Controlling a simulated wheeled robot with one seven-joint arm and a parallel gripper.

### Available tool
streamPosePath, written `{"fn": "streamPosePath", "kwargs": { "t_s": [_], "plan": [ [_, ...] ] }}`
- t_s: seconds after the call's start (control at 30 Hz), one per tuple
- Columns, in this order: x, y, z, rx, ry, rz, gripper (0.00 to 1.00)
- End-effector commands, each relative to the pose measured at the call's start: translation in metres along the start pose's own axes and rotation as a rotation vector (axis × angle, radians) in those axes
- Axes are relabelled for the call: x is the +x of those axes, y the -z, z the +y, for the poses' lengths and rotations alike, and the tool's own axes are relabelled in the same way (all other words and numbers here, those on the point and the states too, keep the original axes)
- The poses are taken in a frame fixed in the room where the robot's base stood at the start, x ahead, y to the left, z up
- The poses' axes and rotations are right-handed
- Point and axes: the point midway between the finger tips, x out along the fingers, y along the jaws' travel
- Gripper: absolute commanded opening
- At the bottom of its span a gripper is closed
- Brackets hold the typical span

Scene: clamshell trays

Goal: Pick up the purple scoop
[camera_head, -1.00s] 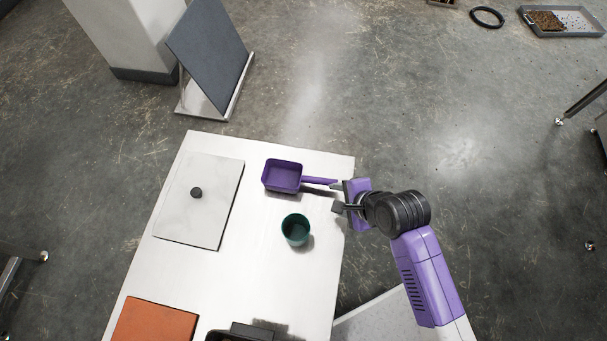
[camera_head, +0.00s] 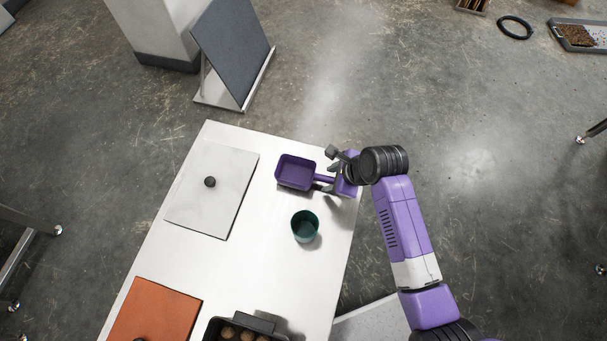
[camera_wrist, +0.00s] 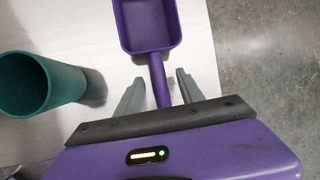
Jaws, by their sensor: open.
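The purple scoop (camera_head: 295,172) lies on the white table, its square bowl to the left and its handle pointing right toward my gripper. My gripper (camera_head: 327,170) is open at the handle, near the table's right edge. In the wrist view the scoop's bowl (camera_wrist: 148,24) is at the top and its handle runs down between the two grey fingers of my gripper (camera_wrist: 156,90). Gaps show on both sides of the handle. The handle's end is hidden behind the gripper body.
A green cup (camera_head: 305,226) stands below the scoop on the table (camera_head: 250,262); it is left of the fingers in the wrist view (camera_wrist: 38,84). A white lid (camera_head: 212,205) with a black knob, an orange panel (camera_head: 158,312) and a dark tray (camera_head: 212,328) lie further left and nearer.

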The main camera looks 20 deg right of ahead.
Motion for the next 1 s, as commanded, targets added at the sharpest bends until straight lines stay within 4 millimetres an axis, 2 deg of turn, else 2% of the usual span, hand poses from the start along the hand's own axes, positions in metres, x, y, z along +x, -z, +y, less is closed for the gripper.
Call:
{"fn": "streamPosePath", "kwargs": {
  "t_s": [0.1,0.37,0.6,1.0],
  "plan": [
    [0.0110,0.0004,0.0007,-0.001,-0.001,0.001,0.45],
    [0.0127,0.0004,0.0005,-0.002,0.001,0.000,0.45],
    [0.0125,0.0004,0.0006,-0.002,0.001,0.001,0.00],
    [0.0103,-0.0007,-0.0003,-0.002,0.001,0.000,0.00]
  ]
}}
